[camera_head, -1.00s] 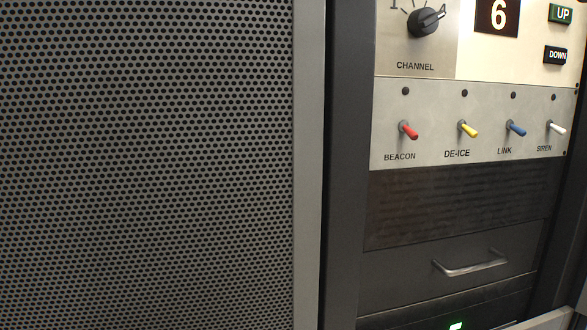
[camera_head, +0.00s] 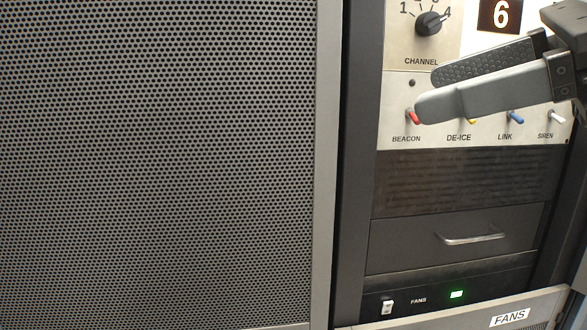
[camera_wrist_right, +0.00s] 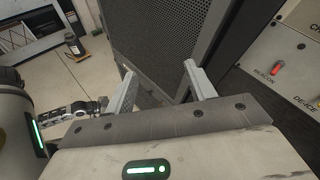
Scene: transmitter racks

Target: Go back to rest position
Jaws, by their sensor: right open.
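My right gripper (camera_head: 428,90) reaches in from the right in the head view, its two fingers apart and nothing between them. Its fingers hang in front of the switch panel and partly cover the yellow DE-ICE switch (camera_head: 472,122). The lower fingertip appears next to the red BEACON switch (camera_head: 412,117); I cannot tell if they touch. In the right wrist view the same gripper (camera_wrist_right: 158,72) is open and empty, pointing toward the perforated cabinet side. My left gripper is not in the head view; a dark jointed part of mine at the left of the wrist view may belong to it.
A perforated panel (camera_head: 160,170) fills the left. The rack holds a channel knob (camera_head: 428,23), a blue LINK switch (camera_head: 515,117), a white SIREN switch (camera_head: 556,117), a drawer handle (camera_head: 472,239) and a FANS switch (camera_head: 387,307). Open floor (camera_wrist_right: 75,85) shows in the wrist view.

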